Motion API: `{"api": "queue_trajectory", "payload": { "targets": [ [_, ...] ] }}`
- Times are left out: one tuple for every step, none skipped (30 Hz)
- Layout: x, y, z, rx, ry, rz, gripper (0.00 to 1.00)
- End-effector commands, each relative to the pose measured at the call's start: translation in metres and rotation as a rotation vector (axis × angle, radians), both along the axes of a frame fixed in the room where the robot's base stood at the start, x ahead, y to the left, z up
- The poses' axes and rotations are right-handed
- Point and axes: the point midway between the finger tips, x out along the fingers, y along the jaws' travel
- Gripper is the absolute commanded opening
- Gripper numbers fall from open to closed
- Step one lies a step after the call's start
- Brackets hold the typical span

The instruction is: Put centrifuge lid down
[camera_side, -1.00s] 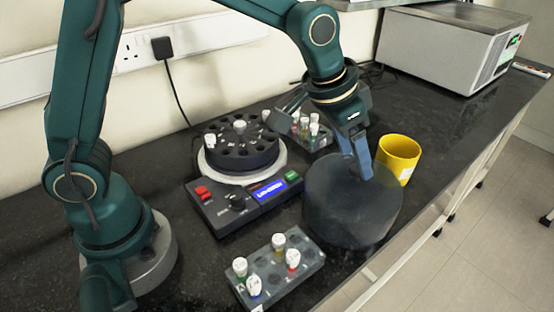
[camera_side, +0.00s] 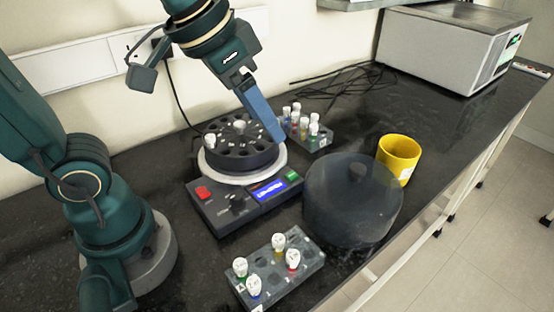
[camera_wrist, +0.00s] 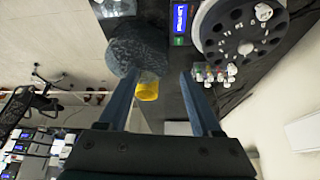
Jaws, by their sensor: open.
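The centrifuge lid (camera_side: 345,213), a dark see-through round cover with a knob on top, rests on the bench at the right of the centrifuge. It also shows in the wrist view (camera_wrist: 136,47). The centrifuge (camera_side: 243,192) stands uncovered, its dark rotor (camera_side: 240,148) exposed with a white-capped tube in it. My gripper (camera_side: 277,138) is open and empty. In the side view it is above the right edge of the rotor, away from the lid. In the wrist view the two fingers (camera_wrist: 158,78) stand wide apart with nothing between them.
A yellow mug (camera_side: 398,158) stands behind the lid. A tube rack (camera_side: 280,270) stands in front and another rack (camera_side: 306,130) behind the centrifuge, both holding capped tubes. A grey box-shaped machine (camera_side: 452,48) stands at the back right. The bench edge is close to the lid.

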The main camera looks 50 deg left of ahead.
Motion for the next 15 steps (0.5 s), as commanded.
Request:
{"api": "queue_trajectory", "payload": {
  "targets": [
    [-0.016, 0.008, -0.006, -0.001, -0.01, 0.031, 0.66],
    [-0.023, 0.011, -0.009, -0.002, -0.014, 0.048, 0.66],
    [-0.032, 0.015, -0.014, -0.003, -0.019, 0.066, 0.66],
    [-0.038, 0.017, -0.019, -0.003, -0.021, 0.079, 0.66],
    [-0.044, 0.02, -0.023, -0.004, -0.023, 0.091, 0.66],
    [-0.05, 0.022, -0.027, -0.004, -0.026, 0.104, 0.66],
    [-0.054, 0.023, -0.03, -0.004, -0.028, 0.113, 0.66],
    [-0.058, 0.025, -0.033, -0.005, -0.03, 0.12, 0.66],
    [-0.061, 0.026, -0.037, -0.004, -0.031, 0.127, 0.66],
    [-0.063, 0.026, -0.038, -0.004, -0.032, 0.132, 0.66],
    [-0.065, 0.027, -0.04, -0.005, -0.032, 0.135, 0.66],
    [-0.066, 0.027, -0.041, -0.004, -0.033, 0.139, 0.66],
    [-0.067, 0.027, -0.042, -0.005, -0.032, 0.14, 0.66],
    [-0.067, 0.028, -0.042, -0.004, -0.031, 0.141, 0.66],
    [-0.068, 0.028, -0.043, -0.004, -0.031, 0.142, 0.66]
  ]
}}
